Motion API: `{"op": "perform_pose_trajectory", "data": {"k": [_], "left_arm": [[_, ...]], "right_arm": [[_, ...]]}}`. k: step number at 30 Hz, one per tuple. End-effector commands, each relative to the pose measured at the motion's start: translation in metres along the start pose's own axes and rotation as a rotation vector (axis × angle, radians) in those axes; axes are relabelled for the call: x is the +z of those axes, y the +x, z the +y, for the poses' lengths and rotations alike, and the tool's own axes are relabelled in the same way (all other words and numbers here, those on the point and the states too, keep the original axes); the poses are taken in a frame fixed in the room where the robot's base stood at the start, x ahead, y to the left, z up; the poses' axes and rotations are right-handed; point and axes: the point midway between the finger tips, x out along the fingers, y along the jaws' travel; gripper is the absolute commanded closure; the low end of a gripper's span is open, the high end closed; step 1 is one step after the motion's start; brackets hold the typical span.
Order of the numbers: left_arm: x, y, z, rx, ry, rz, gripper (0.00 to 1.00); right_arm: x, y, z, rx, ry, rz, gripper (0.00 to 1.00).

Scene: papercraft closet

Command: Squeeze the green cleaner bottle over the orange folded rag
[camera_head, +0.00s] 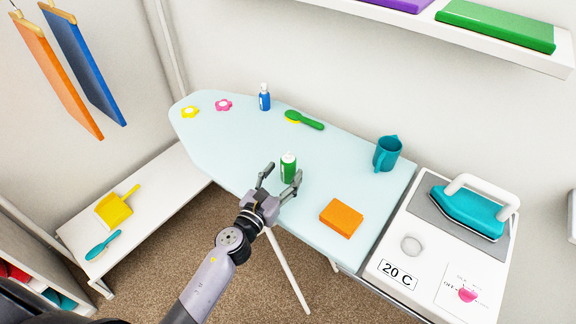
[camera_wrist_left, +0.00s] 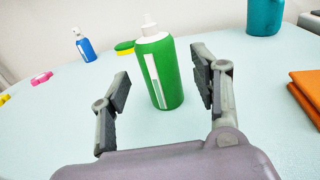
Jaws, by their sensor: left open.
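The green cleaner bottle (camera_head: 288,170) with a white top stands upright on the light blue ironing board (camera_head: 240,150). My left gripper (camera_head: 279,182) is open, with its fingers on either side of the bottle. In the left wrist view the bottle (camera_wrist_left: 162,72) stands between and beyond the open fingers (camera_wrist_left: 160,95), with gaps on both sides. The orange folded rag (camera_head: 341,218) lies flat on the board to the right of the gripper. Its edge also shows in the left wrist view (camera_wrist_left: 306,92). My right gripper is not in view.
A teal jug (camera_head: 387,154) stands at the right end. A teal iron (camera_head: 470,211) sits beyond it. The board between bottle and rag is clear.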

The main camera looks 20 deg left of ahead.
Motion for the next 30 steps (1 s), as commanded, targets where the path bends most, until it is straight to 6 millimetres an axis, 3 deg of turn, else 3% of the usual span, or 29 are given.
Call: {"op": "perform_pose_trajectory", "data": {"k": [6,15,30], "left_arm": [[0.003,0.031,0.001,0.001,-0.001,-0.001,0.43],[0.003,0.035,0.001,0.0,0.0,-0.001,0.43],[0.003,0.035,0.001,0.0,0.0,-0.001,0.76]], "right_arm": [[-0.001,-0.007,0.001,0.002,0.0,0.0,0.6],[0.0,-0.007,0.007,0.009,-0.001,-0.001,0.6],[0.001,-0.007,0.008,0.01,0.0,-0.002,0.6]]}}
